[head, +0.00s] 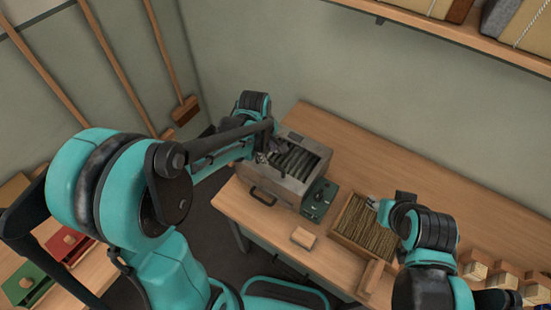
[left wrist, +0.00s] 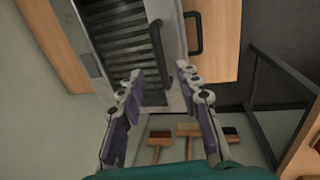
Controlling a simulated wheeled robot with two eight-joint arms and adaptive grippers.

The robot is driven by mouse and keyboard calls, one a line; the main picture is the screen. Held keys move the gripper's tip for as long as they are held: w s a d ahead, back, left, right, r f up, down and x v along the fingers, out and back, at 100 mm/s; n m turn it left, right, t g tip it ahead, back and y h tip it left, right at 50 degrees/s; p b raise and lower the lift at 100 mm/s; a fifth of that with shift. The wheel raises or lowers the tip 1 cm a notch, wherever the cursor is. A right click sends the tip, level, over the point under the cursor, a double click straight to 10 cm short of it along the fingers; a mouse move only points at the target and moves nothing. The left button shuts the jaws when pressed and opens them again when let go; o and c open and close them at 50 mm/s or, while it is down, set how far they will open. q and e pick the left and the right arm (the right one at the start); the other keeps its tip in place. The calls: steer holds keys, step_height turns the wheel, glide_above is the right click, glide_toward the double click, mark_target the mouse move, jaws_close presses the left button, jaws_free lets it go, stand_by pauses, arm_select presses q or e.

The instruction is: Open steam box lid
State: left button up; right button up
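The steam box (head: 272,180) is a grey metal case on the table with a dark front handle (head: 262,196). Dark slats (head: 296,160) show across its top; I cannot tell whether a clear lid covers them. In the left wrist view the slats (left wrist: 120,40) lie beside a dark bar handle (left wrist: 159,55). My left gripper (head: 262,156) is at the box's left top edge. Its two fingers (left wrist: 158,80) are spread, with the bar handle's lower end near the gap; contact is unclear. My right gripper (head: 373,204) is over the bristle tray, its fingers too small to read.
A green control unit (head: 319,198) adjoins the box. A tray of bristles (head: 338,236) and a small wooden block (head: 303,238) stand on the table (head: 420,175). Several wooden blocks (head: 505,275) line the right. A shelf (head: 440,28) hangs above; brooms (head: 185,110) lean at left.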

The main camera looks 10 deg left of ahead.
mark_target(272, 164)
arm_select(q)
steer(key=f, duration=0.2)
steer(key=f+b, duration=0.1)
steer(key=f, duration=0.1)
steer(key=w+f, duration=0.1)
steer(key=f, duration=0.1)
steer(key=shift+w+d+f, duration=0.1)
steer(key=shift+d+f, duration=0.1)
steer(key=shift+f, duration=0.1)
jaws_close()
